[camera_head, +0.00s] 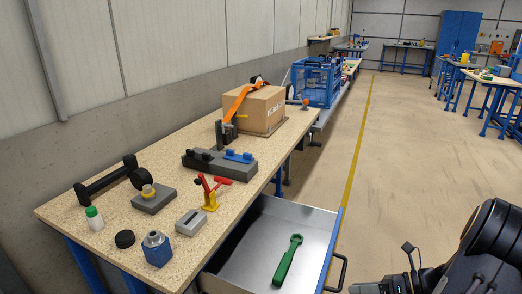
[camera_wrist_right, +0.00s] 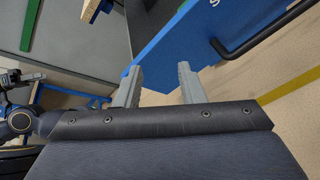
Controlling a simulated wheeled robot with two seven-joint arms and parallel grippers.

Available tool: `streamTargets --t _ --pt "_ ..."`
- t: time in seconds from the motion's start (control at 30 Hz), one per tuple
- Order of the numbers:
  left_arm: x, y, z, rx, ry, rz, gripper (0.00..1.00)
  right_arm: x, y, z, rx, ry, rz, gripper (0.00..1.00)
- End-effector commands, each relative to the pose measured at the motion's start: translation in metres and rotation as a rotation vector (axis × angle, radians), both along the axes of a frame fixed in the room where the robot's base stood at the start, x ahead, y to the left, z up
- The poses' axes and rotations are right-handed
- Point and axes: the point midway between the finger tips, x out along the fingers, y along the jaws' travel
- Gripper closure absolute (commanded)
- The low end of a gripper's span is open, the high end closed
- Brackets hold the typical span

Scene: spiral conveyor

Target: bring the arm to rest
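My right arm (camera_head: 490,245) comes in at the lower right of the head view, over the floor beside the open drawer. Its gripper shows only in part there, at the bottom edge. In the right wrist view my right gripper (camera_wrist_right: 159,78) has its two fingers apart with nothing between them. The drawer's blue front edge and black handle (camera_wrist_right: 262,34) lie beyond the fingers. My left gripper cannot be made out in the head view. Some arm parts of mine show at the left edge of the wrist view.
The open drawer (camera_head: 250,255) holds a green wrench (camera_head: 288,260) and juts from the workbench (camera_head: 120,210). The bench carries a cardboard box (camera_head: 262,110), a dumbbell-like black part (camera_head: 103,180) and several small fixtures. Floor (camera_head: 420,150) right of the yellow line is clear.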

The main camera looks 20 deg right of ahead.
Motion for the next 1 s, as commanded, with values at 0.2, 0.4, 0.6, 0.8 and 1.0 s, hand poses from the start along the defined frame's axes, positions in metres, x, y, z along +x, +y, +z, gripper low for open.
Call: streamTargets --t 0.2,0.4,0.6,0.8,1.0 --pt "0.000 0.000 0.000 0.000 0.000 0.000 0.64 0.007 0.117 0.065 -0.571 -0.379 0.661 0.64" --pt "0.000 0.000 0.000 0.000 0.000 0.000 0.64 -0.026 0.187 0.091 -1.077 -0.847 1.246 0.64" --pt "0.000 0.000 0.000 0.000 0.000 0.000 0.64 -0.049 0.213 0.098 -1.417 -1.203 1.609 0.64" --pt "0.000 0.000 0.000 0.000 0.000 0.000 0.64 -0.063 0.227 0.101 -1.695 -1.488 1.863 0.64" --pt "0.000 0.000 0.038 0.000 -0.001 0.000 0.64 -0.065 0.229 0.138 -1.772 -1.559 1.933 0.64"
